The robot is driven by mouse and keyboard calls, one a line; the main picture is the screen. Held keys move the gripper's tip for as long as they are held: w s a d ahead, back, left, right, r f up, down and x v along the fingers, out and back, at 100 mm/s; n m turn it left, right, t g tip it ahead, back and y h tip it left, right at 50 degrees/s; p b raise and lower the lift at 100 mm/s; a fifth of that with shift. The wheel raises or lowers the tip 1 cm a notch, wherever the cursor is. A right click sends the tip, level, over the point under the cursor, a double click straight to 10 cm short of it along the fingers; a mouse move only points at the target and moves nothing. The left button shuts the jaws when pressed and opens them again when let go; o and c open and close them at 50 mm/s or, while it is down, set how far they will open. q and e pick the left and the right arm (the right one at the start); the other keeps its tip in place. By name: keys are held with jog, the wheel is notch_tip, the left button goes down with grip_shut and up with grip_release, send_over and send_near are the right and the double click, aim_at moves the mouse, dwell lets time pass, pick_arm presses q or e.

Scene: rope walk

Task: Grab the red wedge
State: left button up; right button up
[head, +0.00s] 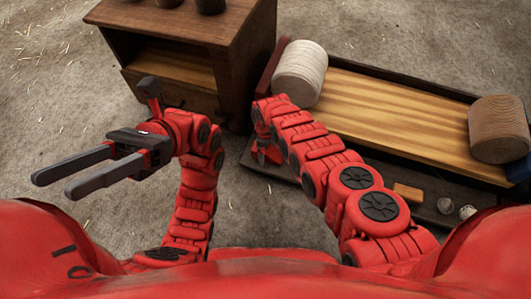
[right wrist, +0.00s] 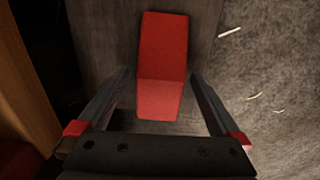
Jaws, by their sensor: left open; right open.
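The red wedge (right wrist: 162,50) shows in the right wrist view, lying on a grey-brown surface. It has a darker upper face and a brighter face towards me. My right gripper (right wrist: 158,76) is open, with one finger on each side of the wedge and a visible gap on both sides. I cannot tell how far the fingertips are above it. In the head view my right arm hides most of its gripper, and I cannot make out the wedge there. My left gripper (head: 53,186) is open and empty over the floor at the left.
A wooden cabinet (head: 165,22) stands at the back left. A bench (head: 395,110) at the right carries a pale rope spool (head: 300,72) and a brown spool (head: 498,130). Its low shelf holds a yellow block (head: 408,193) and small pale lumps (head: 445,206). The left floor is clear.

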grip_shut()
dwell(0.5)
